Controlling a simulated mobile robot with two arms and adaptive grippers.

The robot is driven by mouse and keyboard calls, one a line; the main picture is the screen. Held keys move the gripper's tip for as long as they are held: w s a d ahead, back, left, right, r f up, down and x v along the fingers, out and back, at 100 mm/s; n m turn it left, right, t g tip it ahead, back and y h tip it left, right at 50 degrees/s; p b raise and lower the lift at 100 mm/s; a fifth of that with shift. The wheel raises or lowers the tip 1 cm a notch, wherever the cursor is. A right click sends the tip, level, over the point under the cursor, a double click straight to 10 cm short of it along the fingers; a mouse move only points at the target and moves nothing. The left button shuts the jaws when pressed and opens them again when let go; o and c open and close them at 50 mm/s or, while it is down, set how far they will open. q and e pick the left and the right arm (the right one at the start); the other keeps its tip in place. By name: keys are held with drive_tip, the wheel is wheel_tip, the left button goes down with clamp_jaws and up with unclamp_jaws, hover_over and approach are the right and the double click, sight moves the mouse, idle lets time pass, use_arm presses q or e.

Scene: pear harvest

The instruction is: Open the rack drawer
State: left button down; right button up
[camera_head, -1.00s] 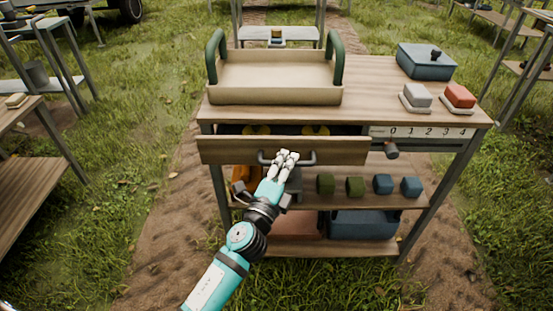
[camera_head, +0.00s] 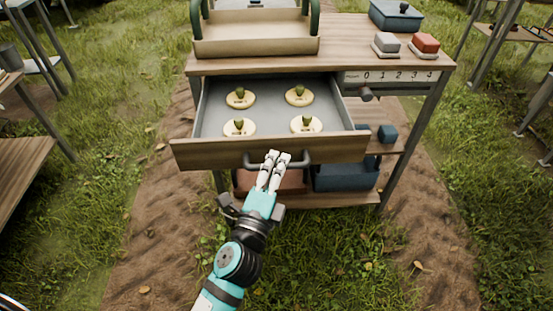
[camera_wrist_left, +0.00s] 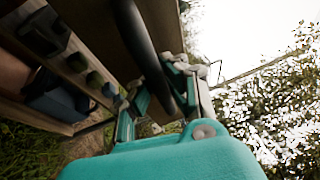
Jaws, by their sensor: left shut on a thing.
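The rack drawer (camera_head: 215,155) stands well out from under the bench top in the head view. It has a wooden front, a grey inside and a dark bar handle (camera_head: 297,163). Inside lie several pale round discs, each with a small green piece on top, such as the near left disc (camera_head: 240,129). My left gripper (camera_head: 277,160) is shut on the drawer handle, left of the handle's right end. In the left wrist view the dark handle bar (camera_wrist_left: 137,40) runs between the gripper's fingers (camera_wrist_left: 168,95). My right gripper is not in view.
A beige tray (camera_head: 255,47) with green handles stands on the bench top (camera_head: 350,55). A blue bin (camera_head: 346,178) is below. Grass lies in front.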

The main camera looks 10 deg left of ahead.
use_arm(q)
drive_tip(key=shift+s+f, duration=0.15)
drive_tip(key=shift+s, duration=0.05)
drive_tip(key=c, duration=1.3)
unclamp_jaws()
